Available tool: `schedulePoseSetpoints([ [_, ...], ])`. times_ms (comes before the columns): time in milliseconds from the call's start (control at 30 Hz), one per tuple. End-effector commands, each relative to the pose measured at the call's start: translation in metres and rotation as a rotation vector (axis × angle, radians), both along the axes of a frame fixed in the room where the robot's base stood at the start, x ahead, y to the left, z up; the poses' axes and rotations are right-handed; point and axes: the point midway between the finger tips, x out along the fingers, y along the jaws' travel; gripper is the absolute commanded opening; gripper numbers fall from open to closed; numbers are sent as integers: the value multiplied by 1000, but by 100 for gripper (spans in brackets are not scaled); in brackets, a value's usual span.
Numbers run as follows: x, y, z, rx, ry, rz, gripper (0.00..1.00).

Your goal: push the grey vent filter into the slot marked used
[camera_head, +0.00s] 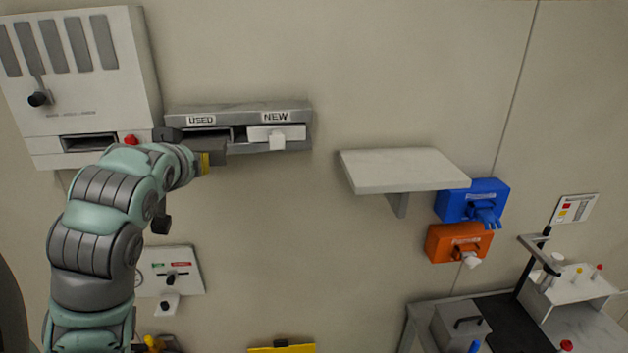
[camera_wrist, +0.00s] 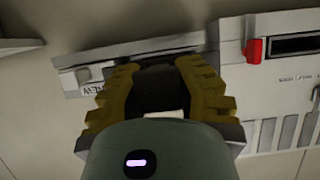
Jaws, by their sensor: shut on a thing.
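The slot housing (camera_head: 295,110) is on the wall with two labelled slots, USED (camera_head: 207,133) on the left and NEW on the right. A white piece (camera_head: 277,140) sits in the NEW slot. My gripper (camera_head: 206,160) is right at the USED slot, its yellow-brown fingers (camera_wrist: 155,82) closed around a dark grey block, which I take as the grey vent filter (camera_wrist: 156,92). The wrist view shows the housing (camera_wrist: 130,48) upside down, with the USED part hidden behind my fingers. How far the filter is inside the slot cannot be told.
A white wall cabinet (camera_head: 85,115) with a red knob (camera_head: 131,140) stands close left of the housing. A bare shelf (camera_head: 403,168) is to the right, with blue (camera_head: 465,202) and orange (camera_head: 450,243) boxes beyond it.

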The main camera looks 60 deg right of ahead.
Motion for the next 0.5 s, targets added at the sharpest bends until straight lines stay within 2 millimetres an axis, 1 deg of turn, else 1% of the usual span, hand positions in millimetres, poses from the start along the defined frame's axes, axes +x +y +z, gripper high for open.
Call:
schedulePoseSetpoints([
  [200,6,-9,-4,-1,-2,-3,0],
  [400,13,-16,-4,-1,-2,-1,0],
  [500,18,-23,0,3,2,-1,0],
])
